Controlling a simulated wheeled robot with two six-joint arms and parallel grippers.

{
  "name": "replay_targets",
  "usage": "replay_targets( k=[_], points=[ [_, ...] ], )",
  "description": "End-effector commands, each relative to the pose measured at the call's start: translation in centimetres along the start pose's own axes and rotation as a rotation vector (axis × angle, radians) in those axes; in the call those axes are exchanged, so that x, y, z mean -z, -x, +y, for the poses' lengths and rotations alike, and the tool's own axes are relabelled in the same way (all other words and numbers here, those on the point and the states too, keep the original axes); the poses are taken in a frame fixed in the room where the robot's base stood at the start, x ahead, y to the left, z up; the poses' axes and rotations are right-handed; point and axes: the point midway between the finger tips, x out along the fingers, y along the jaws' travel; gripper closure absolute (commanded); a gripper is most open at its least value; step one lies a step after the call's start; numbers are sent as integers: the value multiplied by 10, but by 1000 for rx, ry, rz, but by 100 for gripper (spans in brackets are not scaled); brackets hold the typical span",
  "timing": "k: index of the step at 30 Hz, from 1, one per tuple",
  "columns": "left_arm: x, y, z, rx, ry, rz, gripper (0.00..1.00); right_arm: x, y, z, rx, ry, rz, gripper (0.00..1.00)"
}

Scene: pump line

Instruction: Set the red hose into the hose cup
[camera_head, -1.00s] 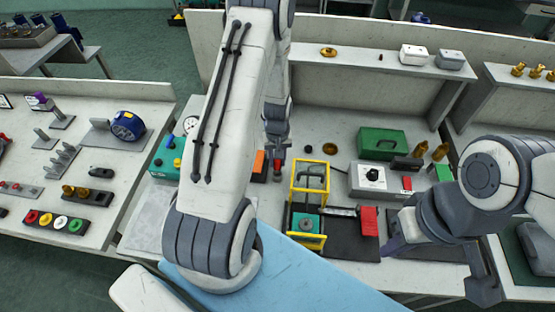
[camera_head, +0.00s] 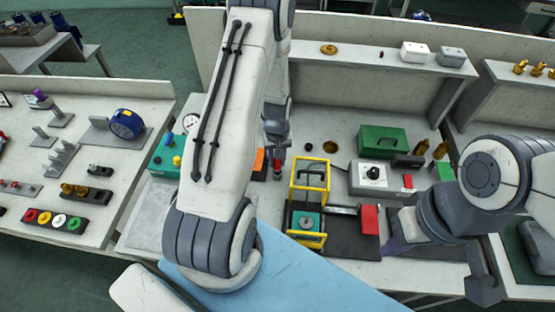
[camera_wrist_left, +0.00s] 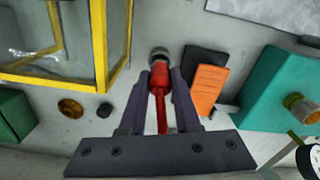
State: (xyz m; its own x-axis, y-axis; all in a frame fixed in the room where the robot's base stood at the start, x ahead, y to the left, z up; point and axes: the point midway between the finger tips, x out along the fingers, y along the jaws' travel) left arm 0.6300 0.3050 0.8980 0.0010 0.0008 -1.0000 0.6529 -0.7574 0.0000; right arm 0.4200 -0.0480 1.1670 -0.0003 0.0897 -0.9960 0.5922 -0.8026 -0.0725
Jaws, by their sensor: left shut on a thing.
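The red hose (camera_wrist_left: 162,78) is between the two fingers of my left gripper (camera_wrist_left: 160,85) in the left wrist view. Its thin red length runs back between the fingers. A round grey metallic piece (camera_wrist_left: 159,55) shows at the far end of the red part; I cannot tell whether it is the hose's tip or the hose cup. In the head view my left gripper (camera_head: 278,160) points down over the table behind the yellow frame, with a little red showing at its tip. My right gripper (camera_head: 393,243) is low at the right, its fingers mostly hidden.
A yellow frame (camera_head: 292,183) stands close beside my left gripper. An orange piece (camera_wrist_left: 208,88) and a teal box (camera_wrist_left: 270,90) are on its other side. A grey control box (camera_head: 382,181) and green case (camera_head: 383,140) stand to the right.

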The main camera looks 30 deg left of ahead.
Motion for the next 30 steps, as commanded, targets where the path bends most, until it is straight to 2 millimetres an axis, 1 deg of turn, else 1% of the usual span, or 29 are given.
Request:
replay_targets(
  k=[26, 30],
  points=[
    [0, -13, 0, 0, 0, 0, 100, -1, -10, 1, 0, 0, 0, 100],
    [0, -13, 0, 0, 0, 1, 100, 0, -10, 1, 0, 0, 0, 100]
  ],
)
